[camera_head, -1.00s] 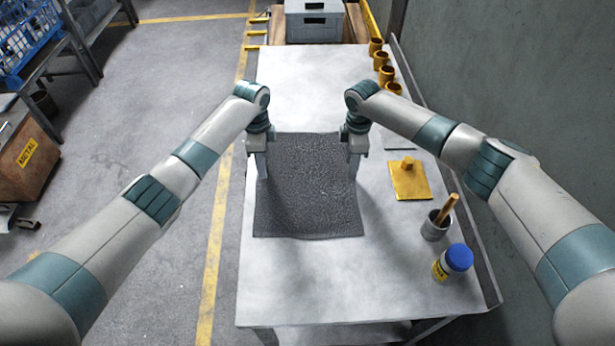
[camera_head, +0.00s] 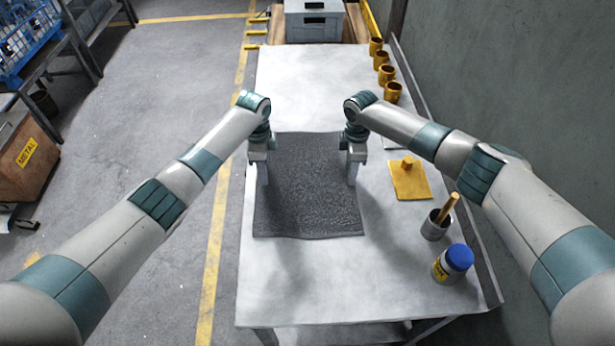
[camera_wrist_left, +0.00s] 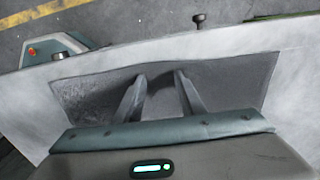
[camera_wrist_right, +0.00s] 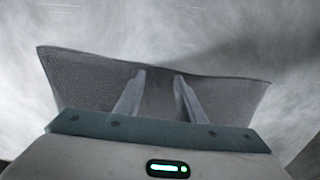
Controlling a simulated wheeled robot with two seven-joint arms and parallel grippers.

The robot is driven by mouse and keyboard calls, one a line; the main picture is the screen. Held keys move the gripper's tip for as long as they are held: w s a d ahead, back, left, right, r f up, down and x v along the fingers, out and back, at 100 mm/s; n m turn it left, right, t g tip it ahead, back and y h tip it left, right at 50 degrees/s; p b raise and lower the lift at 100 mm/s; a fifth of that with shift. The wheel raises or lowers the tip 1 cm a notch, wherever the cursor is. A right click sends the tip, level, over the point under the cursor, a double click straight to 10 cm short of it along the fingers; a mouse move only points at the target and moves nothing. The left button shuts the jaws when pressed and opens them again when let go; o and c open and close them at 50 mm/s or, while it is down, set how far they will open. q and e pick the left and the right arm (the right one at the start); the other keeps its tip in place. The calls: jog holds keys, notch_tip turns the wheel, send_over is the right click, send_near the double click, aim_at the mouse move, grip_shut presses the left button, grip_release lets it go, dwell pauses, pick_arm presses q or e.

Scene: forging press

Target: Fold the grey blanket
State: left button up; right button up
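The grey blanket (camera_head: 307,205) lies spread on the metal table, dark and textured, with a slightly wavy near edge. My left gripper (camera_head: 265,182) points down at its left edge. In the left wrist view the fingers (camera_wrist_left: 160,77) are apart over the blanket (camera_wrist_left: 95,95). My right gripper (camera_head: 352,182) points down at the right edge. In the right wrist view its fingers (camera_wrist_right: 160,76) are also apart, with blanket (camera_wrist_right: 90,80) between and around them. Neither gripper visibly pinches the cloth; whether the tips touch it is unclear.
The metal table (camera_head: 300,275) is clear in front of and behind the blanket. To the right are a yellow plate (camera_head: 410,185), a grey cup (camera_head: 433,228) with a stick, a blue-lidded jar (camera_head: 455,263) and several brass cups (camera_head: 387,73). A grey crate (camera_head: 314,25) stands beyond the far end.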

pick_arm(q)
jog(key=shift+f, duration=0.15)
pick_arm(e)
jog(key=shift+f, duration=0.1)
pick_arm(q)
grip_shut()
pick_arm(e)
grip_shut()
